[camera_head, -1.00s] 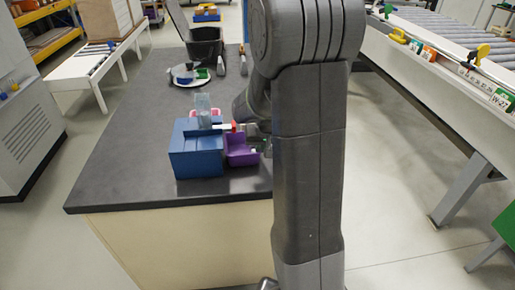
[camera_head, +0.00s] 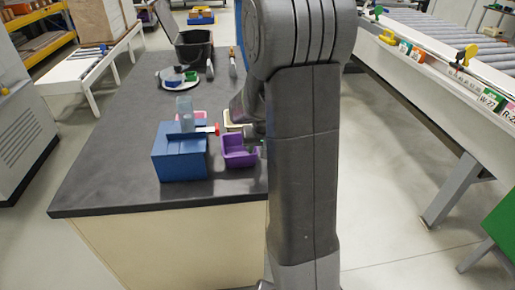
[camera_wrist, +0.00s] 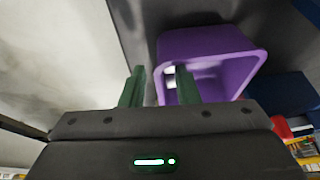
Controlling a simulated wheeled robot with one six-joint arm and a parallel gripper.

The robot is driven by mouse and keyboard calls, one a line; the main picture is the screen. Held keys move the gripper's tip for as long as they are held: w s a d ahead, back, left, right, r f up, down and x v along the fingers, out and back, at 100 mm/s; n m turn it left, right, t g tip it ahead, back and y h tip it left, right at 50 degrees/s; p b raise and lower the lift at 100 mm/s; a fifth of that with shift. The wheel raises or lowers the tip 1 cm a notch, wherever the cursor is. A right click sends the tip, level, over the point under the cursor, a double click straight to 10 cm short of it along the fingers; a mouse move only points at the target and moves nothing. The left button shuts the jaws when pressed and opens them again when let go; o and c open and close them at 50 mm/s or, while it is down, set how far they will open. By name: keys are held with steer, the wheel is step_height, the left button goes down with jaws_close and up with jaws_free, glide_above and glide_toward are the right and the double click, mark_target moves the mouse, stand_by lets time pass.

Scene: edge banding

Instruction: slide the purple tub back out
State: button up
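The purple tub (camera_head: 237,154) stands upright on the dark bench, with a narrow gap between it and the blue box (camera_head: 181,160) to its left. In the head view my arm hides most of the gripper. The blue box also shows in the wrist view (camera_wrist: 285,92).
A cream tray (camera_head: 236,118) sits behind the tub. A plate (camera_head: 173,84) and black bin (camera_head: 193,50) stand farther back. The bench's front left is clear.

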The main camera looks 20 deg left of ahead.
steer(key=v, duration=1.3)
steer(key=shift+r+p, duration=0.3)
steer(key=shift+r, duration=0.1)
steer(key=shift+s+d, duration=0.1)
steer(key=x, duration=1.3)
steer(key=shift+f+b, duration=0.3)
steer(key=shift+f, duration=0.05)
steer(key=shift+r, duration=0.1)
